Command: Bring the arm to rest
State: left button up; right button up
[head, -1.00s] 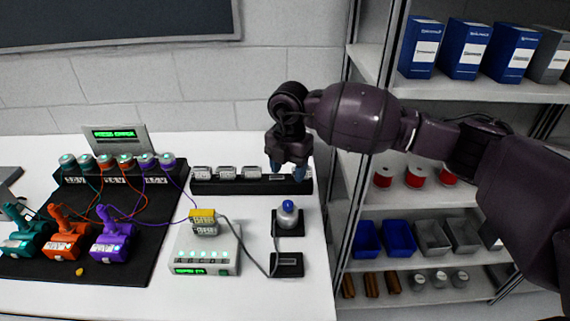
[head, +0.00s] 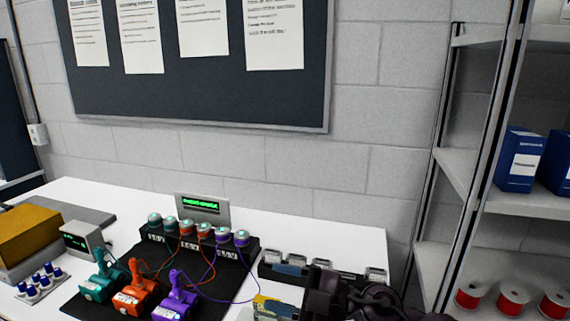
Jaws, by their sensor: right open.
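My right gripper (head: 288,289) is low in the head view, right of centre, with its dark purple arm running off the bottom right. Its blue-grey fingers point left and are open, with nothing visibly held. It appears in front of the black rack (head: 376,283) of grey modules and hides part of it. My left gripper is out of view. The teal servo (head: 98,285), orange servo (head: 136,294) and purple servo (head: 176,303) stand on the black mat (head: 72,306), wired to the knob block (head: 200,246).
A green-lit display (head: 201,206) stands behind the knob block. A yellow box (head: 27,230) and blue-capped items (head: 36,287) are at left. A shelf rack (head: 473,165) with blue boxes (head: 520,160) and red spools (head: 513,301) stands at right. A notice board (head: 200,90) hangs behind.

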jog(key=d+f+m+t+h, duration=0.3)
jog(key=d+m+t+h, duration=0.4)
jog(key=d+m+h, duration=0.3)
jog(key=d+f+m+t+h, duration=0.3)
jog(key=d+m+t+h, duration=0.3)
jog(key=d+m+h, duration=0.5)
jog(key=s+d+f+m+g, duration=0.2)
jog(key=s+f+g, duration=0.25)
jog(key=s, duration=0.35)
jog(key=s+d+f+m+g+y, duration=0.1)
jog(key=s+d+f+g, duration=0.3)
jog(key=s, duration=0.4)
jog(key=s+d+f+m+g, duration=0.1)
jog(key=s+f+m+g, duration=0.1)
jog(key=s+f+g, duration=0.5)
jog(key=w+f+n+t+y, duration=0.1)
jog(key=w+f+t, duration=0.5)
jog(key=f+t, duration=0.3)
jog(key=shift+w+t, duration=0.25)
jog(key=shift+t, duration=0.2)
jog(key=shift+d, duration=0.1)
